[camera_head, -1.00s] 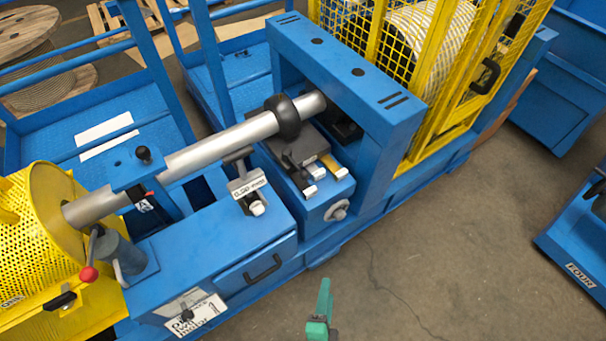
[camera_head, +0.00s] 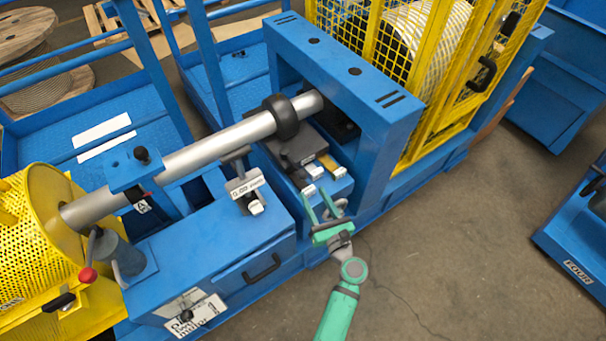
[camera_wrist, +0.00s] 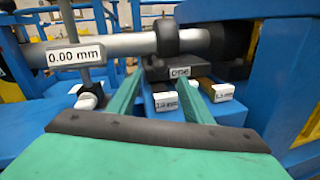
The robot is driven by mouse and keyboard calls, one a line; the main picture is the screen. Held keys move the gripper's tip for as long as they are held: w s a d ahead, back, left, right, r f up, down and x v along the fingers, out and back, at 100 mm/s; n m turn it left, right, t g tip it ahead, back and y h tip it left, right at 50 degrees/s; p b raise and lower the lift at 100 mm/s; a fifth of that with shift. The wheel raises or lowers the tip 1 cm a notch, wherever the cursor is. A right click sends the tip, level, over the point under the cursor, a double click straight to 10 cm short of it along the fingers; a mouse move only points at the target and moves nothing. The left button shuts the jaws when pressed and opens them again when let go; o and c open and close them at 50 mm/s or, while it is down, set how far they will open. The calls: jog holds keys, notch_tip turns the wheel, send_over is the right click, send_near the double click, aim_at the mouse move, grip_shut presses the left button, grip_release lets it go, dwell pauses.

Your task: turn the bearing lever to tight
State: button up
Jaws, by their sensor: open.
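A lever with a red ball knob (camera_head: 88,274) stands beside a grey cylinder (camera_head: 120,255) at the left of the blue frame, by the yellow perforated guard. I take it for the bearing lever; no tight or loose marking is readable near it. My gripper (camera_head: 316,192) is open and empty, far to the right of that lever. The red-knobbed lever is not in that view.
A steel shaft (camera_head: 215,143) with a black ring (camera_head: 282,117) runs across the machine. A gauge reading 0.00 mm (camera_wrist: 75,56) stands below it. A blue arch (camera_head: 345,75) rises to the right. The floor (camera_head: 450,230) at front right is clear.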

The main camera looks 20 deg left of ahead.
aim_at(305, 178)
jog(key=x, duration=1)
grip_shut()
